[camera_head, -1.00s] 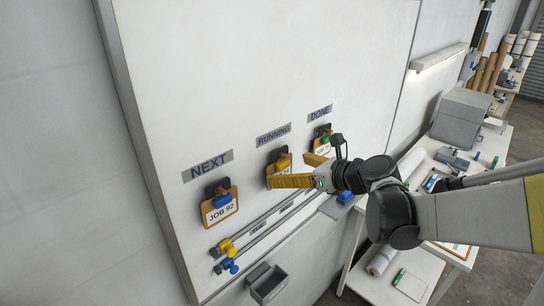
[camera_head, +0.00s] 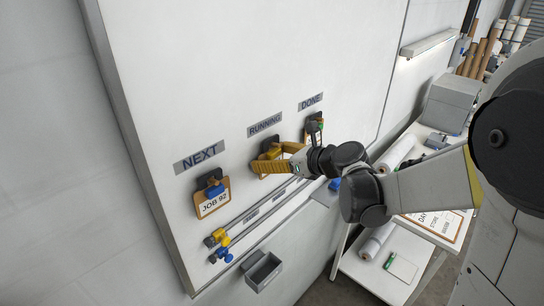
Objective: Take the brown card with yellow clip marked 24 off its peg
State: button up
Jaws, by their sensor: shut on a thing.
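The brown card with the yellow clip (camera_head: 273,154) is at the peg under the RUNNING label, on the white board. Its marking is hidden behind my fingers, so I cannot read the 24. My gripper (camera_head: 268,162), with yellow ribbed fingers, reaches in from the right and is shut on this card. The card is still close to the board; I cannot tell whether it is clear of its peg.
The brown JOB 92 card (camera_head: 212,199) with a blue clip hangs under NEXT to the left. Spare clips (camera_head: 218,246) and a grey bin (camera_head: 263,272) are below. A cluttered table (camera_head: 442,228) stands right.

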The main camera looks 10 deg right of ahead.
jog(key=shift+r, duration=0.1)
jog(key=shift+s+d+r+b, duration=0.1)
jog(key=shift+r+b, duration=0.05)
jog(key=shift+b, duration=0.2)
jog(key=s+d+b, duration=0.2)
jog(key=s+d, duration=0.8)
jog(key=s, duration=0.4)
jog(key=shift+s+d, duration=0.15)
jog(key=shift+s, duration=0.1)
jog(key=shift+r, duration=0.4)
jog(key=v, duration=0.2)
jog(key=f+p+v, duration=0.1)
jog(key=v, duration=0.1)
jog(key=shift+s+d+r, duration=0.15)
jog(key=shift+s+d, duration=0.05)
jog(key=shift+s, duration=0.1)
dwell(0.5)
